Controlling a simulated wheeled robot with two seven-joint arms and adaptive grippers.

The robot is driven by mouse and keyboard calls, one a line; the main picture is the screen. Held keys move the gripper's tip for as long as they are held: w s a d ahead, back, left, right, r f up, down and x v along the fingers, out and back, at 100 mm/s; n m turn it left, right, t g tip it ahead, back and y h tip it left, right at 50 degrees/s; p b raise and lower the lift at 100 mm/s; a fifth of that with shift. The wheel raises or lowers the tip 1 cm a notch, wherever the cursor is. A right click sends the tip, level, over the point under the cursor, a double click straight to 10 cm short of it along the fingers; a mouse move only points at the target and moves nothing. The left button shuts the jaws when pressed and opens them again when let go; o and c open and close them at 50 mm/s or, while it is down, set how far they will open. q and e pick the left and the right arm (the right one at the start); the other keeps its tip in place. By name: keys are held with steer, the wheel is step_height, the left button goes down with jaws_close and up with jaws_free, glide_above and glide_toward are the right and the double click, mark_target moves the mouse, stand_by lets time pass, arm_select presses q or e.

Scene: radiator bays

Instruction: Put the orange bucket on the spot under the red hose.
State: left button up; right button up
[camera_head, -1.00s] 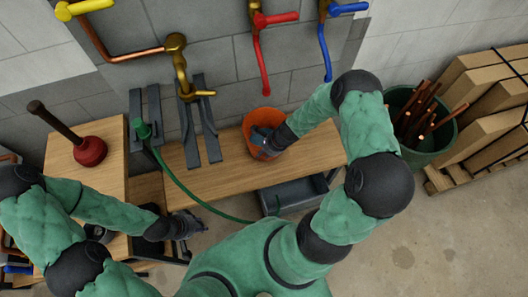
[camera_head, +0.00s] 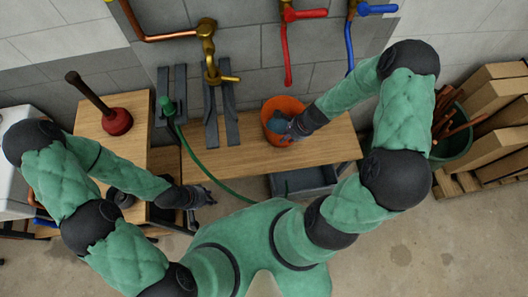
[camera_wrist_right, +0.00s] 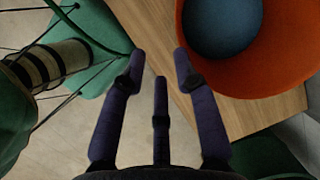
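The orange bucket (camera_head: 271,108) stands upright on the wooden bench, just in front of the lower end of the red hose (camera_head: 285,55). A blue-grey round thing (camera_head: 278,122) is inside the bucket; it also shows in the right wrist view (camera_wrist_right: 222,22). My right gripper (camera_head: 293,128) is at the right front side of the bucket in the head view. In the right wrist view its fingers (camera_wrist_right: 160,62) are apart with nothing between them, and the bucket (camera_wrist_right: 290,75) is beside one fingertip. My left gripper (camera_head: 203,196) is near the bench's front left; its fingers are too small to judge.
The wooden bench (camera_head: 235,160) has clear room right of the bucket. Dark grey brackets (camera_head: 230,115) and a green hose (camera_head: 190,150) are to its left. A blue hose (camera_head: 350,45) hangs right of the red one. A grey crate (camera_head: 305,181) is below the bench front.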

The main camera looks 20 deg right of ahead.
steer(key=s+a+f+n+g, duration=0.1)
steer(key=s+a+f+n, duration=0.2)
steer(key=a+n, duration=0.5)
steer(key=s+a+f+n+g, duration=0.1)
steer(key=s+a+f+n, duration=0.1)
steer(key=s+a+n, duration=0.4)
steer(key=a+n, duration=0.3)
steer(key=n, duration=0.1)
steer(key=shift+s+f+y, duration=0.2)
steer(key=shift+f+y, duration=0.2)
